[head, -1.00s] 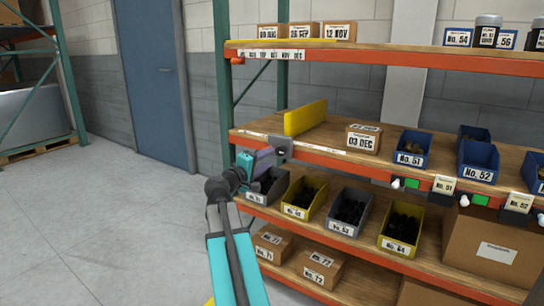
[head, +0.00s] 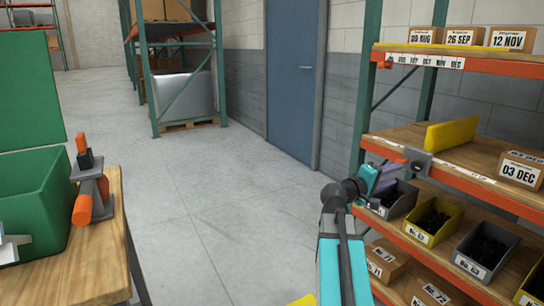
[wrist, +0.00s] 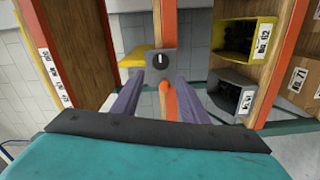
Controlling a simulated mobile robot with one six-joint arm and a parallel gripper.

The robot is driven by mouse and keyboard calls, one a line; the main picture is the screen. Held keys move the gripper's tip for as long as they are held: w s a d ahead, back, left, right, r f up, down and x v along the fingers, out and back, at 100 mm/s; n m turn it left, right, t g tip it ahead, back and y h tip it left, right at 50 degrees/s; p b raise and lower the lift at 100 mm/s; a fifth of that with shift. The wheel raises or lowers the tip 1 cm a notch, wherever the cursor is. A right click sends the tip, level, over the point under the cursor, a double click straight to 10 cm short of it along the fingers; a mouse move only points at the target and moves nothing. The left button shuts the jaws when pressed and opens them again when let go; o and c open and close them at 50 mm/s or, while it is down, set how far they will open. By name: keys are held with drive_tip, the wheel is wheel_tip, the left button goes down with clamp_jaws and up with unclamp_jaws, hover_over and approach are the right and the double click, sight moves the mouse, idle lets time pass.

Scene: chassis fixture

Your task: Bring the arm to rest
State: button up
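My arm reaches out from the bottom of the head view, teal with a dark wrist. My gripper (head: 390,176) is at the left end of the middle shelf (head: 460,165), close to a grey bracket (head: 419,163) on its corner. In the wrist view my gripper (wrist: 160,78) has its two purple fingers apart. Nothing is held between them. The grey bracket (wrist: 165,62) and an orange part (wrist: 165,100) show in the gap. I cannot tell whether the fingers touch them.
Labelled bins, such as a yellow one (head: 434,222), stand on the shelf below my gripper. Boxes (head: 387,261) are lower still. A wooden bench (head: 95,245) with a green bin (head: 32,205) is at the left. Grey floor (head: 215,190) lies open between bench and rack.

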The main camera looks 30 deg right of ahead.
drive_tip(key=w+a+f+n+t+y+p, duration=0.2)
drive_tip(key=w+a+f+n+t+p, duration=0.15)
drive_tip(key=w+a+f+p, duration=0.65)
drive_tip(key=a+f+n+y+p, duration=0.3)
drive_tip(key=a+f+y+p, duration=0.2)
drive_tip(key=a+f, duration=1.25)
drive_tip(key=s+a+f+g+y+p, duration=0.4)
drive_tip(key=s+a+f, duration=0.6)
drive_tip(key=a+f, duration=0.35)
drive_tip(key=s+a+f+m+g+y+p, duration=0.1)
drive_tip(key=s+a+f+m+g+y, duration=0.1)
drive_tip(key=s+a, duration=0.6)
drive_tip(key=s+a+f+m+g+y+p, duration=0.2)
drive_tip(key=s+a+f+y, duration=0.3)
drive_tip(key=s+a, duration=0.4)
drive_tip(key=shift+s+f+g, duration=0.15)
drive_tip(key=shift+s+g, duration=0.3)
drive_tip(key=shift+s, duration=0.75)
